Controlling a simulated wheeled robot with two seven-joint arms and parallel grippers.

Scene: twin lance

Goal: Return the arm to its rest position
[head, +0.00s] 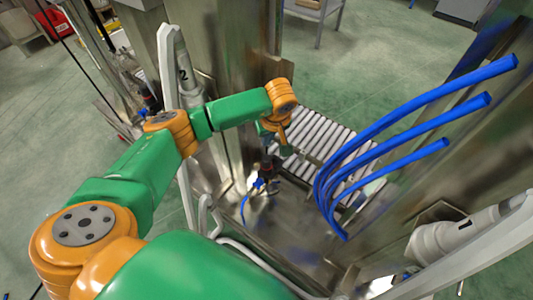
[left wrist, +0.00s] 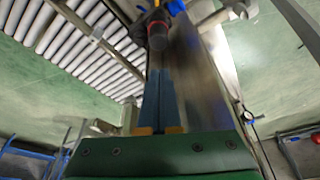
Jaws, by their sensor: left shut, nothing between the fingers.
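My left arm reaches in from the left in the head view, bent at its orange joints. Its gripper (head: 285,148) points down near the roller conveyor and shows only small. In the left wrist view the two blue fingers (left wrist: 165,78) lie together, shut, with nothing between them. A dark fitting with a red part (head: 266,168) stands just below the gripper in the head view. A dark, red-ended fitting (left wrist: 158,30) also shows beyond the fingertips in the left wrist view; I cannot tell the gap. My right gripper is not in view.
A roller conveyor (head: 318,140) lies behind the gripper. Blue hoses (head: 400,130) curve up at the right. White lance units marked 2 (head: 186,78) and 1 (head: 455,232) stand on either side. Metal panels stand close around the arm. Open green floor (head: 375,60) lies at the back.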

